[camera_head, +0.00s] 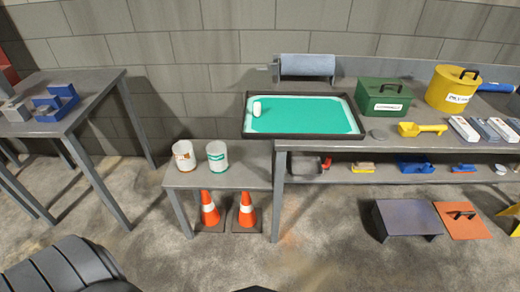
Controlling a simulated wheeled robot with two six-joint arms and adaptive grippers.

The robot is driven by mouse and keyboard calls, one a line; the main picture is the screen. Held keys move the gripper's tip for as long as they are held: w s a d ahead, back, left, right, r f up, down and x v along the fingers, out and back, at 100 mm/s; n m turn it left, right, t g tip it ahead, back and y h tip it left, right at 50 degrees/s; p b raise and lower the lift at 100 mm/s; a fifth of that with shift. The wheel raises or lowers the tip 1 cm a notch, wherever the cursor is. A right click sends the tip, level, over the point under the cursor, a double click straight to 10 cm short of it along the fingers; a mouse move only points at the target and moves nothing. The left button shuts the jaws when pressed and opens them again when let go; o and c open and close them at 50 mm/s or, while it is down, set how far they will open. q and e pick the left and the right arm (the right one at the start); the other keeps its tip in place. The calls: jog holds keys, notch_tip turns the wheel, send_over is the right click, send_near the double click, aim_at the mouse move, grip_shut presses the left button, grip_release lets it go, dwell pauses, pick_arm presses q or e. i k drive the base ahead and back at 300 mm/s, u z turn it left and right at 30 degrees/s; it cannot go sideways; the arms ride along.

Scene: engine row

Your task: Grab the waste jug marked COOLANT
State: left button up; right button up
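Two white cylindrical containers stand upright on a low grey side table (225,180). The left container (184,155) has a brown-orange label. The right container (217,157) has a green label. The lettering on both is too small to read, so I cannot tell which is marked COOLANT. They stand close together with a small gap. Neither of my grippers is in view.
A higher bench at right holds a black tray (303,134) with a green surface, a green box (383,97) and a yellow canister (453,89). Traffic cones (209,208) stand under the low table. A grey table (65,98) stands at left. Floor in front is mostly clear.

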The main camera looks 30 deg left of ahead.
aim_at(217, 152)
jog(key=z, duration=0.6)
jog(key=k, duration=1.3)
jog(key=u, duration=1.55)
jog(key=i, duration=0.5)
jog(key=u, duration=0.1)
